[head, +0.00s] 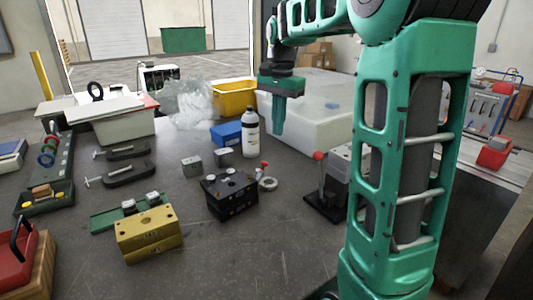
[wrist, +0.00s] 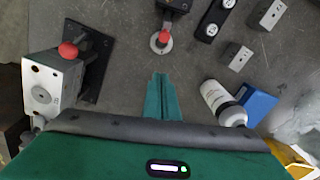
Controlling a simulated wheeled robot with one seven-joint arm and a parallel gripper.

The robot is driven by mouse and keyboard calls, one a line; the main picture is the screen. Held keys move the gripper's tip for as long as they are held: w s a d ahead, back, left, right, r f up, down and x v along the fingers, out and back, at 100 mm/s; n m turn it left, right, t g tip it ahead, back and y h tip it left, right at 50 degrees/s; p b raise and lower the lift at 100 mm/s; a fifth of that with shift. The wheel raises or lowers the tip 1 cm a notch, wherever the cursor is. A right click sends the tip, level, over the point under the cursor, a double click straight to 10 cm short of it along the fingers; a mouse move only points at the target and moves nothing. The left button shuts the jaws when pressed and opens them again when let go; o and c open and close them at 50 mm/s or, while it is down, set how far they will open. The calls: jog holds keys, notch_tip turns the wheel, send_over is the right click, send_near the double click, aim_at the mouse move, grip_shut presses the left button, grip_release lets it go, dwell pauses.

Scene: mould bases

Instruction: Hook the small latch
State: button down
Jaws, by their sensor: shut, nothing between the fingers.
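A small red-knobbed piece with a pale ring, which looks like the small latch (head: 267,182), sits at the right side of the black mould block (head: 229,195). In the wrist view the small latch (wrist: 162,41) is at top centre, with its red knob over the ring; whether it is hooked is too small to tell. The black mould block is cut off at the top edge there. My green gripper (head: 279,128) hangs pointing down above the table, behind the latch in the head view. In the wrist view my gripper (wrist: 161,76) has its fingers together, empty, apart from the latch.
A larger red-knobbed lever clamp (head: 322,185) stands right of the latch; it shows at left in the wrist view (wrist: 68,52). A white bottle (head: 250,137) and blue box (head: 226,134) stand near my gripper. A yellow mould block (head: 148,235) sits front left. Bare table lies in front.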

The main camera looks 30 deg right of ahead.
aim_at(258, 178)
jog(key=shift+d+f, duration=0.1)
jog(key=shift+d, duration=0.1)
jog(key=a+f, duration=0.3)
jog(key=f, duration=0.5)
jog(key=shift+s+a+f, duration=0.25)
jog(key=shift+s, duration=0.05)
dwell(0.6)
